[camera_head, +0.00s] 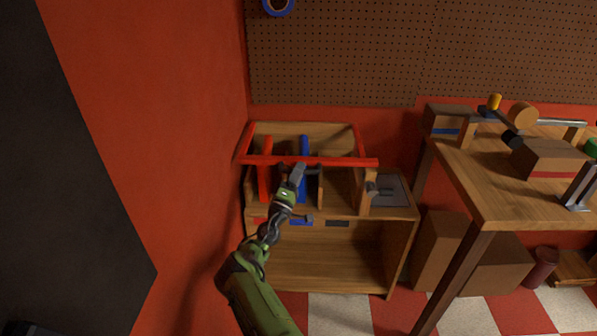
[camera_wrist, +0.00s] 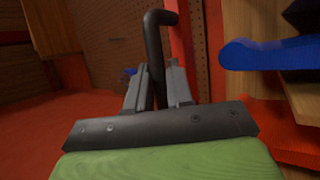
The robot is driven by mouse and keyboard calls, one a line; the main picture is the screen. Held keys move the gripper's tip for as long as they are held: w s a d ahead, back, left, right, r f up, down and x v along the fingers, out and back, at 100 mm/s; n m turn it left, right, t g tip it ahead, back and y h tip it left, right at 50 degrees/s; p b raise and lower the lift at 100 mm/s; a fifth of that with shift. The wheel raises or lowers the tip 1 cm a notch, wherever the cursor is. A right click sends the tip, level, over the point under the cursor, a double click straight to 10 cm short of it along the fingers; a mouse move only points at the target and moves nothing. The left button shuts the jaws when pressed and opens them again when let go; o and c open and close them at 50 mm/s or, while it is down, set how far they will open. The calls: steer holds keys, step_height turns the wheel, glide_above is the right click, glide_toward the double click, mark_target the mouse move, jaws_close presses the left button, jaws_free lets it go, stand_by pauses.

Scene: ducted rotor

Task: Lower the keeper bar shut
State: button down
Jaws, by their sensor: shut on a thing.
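The red keeper bar (camera_head: 345,161) spans level across the front of a wooden rack, with red side arms running back from it. It also shows as a red upright strip in the wrist view (camera_wrist: 183,35). My gripper (camera_head: 300,172) is at the middle of the bar, reaching up from below. In the wrist view my gripper (camera_wrist: 158,88) is shut on a dark bent handle (camera_wrist: 154,45) that stands up between its fingers. Where the handle joins the bar is not clear.
The wooden rack (camera_head: 320,250) holds an upright red piece (camera_head: 264,170) and a blue piece (camera_head: 304,150) behind the bar. A red wall closes the left; a workbench (camera_head: 500,205) stands right.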

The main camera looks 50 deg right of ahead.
steer(key=shift+f, duration=0.15)
steer(key=c, duration=1.1)
jaws_free()
steer(key=shift+w+d+f, duration=0.15)
steer(key=p+v, duration=0.2)
steer(key=v, duration=1.3)
steer(key=shift+a, duration=0.4)
steer(key=shift+s+f, duration=0.1)
steer(key=shift+s, duration=0.1)
